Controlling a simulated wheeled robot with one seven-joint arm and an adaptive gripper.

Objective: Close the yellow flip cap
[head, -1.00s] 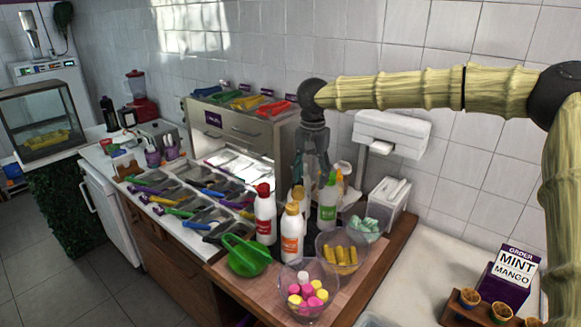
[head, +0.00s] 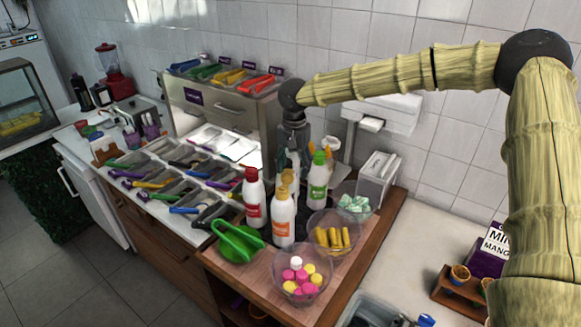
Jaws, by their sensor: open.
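Several sauce bottles stand together on the wooden counter in the head view. One has a white body, an orange label and a yellow-orange cap (head: 283,192); its bottle body (head: 282,220) is upright at the front. Another yellowish top (head: 289,177) shows just behind it, partly hidden. Whether either cap's lid is raised is too small to tell. A red-capped bottle (head: 254,200) stands to the left and a green-capped bottle (head: 318,182) to the right. My gripper (head: 290,168) is open, pointing down, over or just behind the bottles; its fingertips are partly hidden and contact is unclear.
A green scoop (head: 238,243), a clear bowl of pink and yellow sweets (head: 300,277) and a bowl of yellow sticks (head: 332,239) sit around the bottles. Topping trays (head: 190,186) fill the left. A napkin box (head: 376,178) and a tiled wall stand behind.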

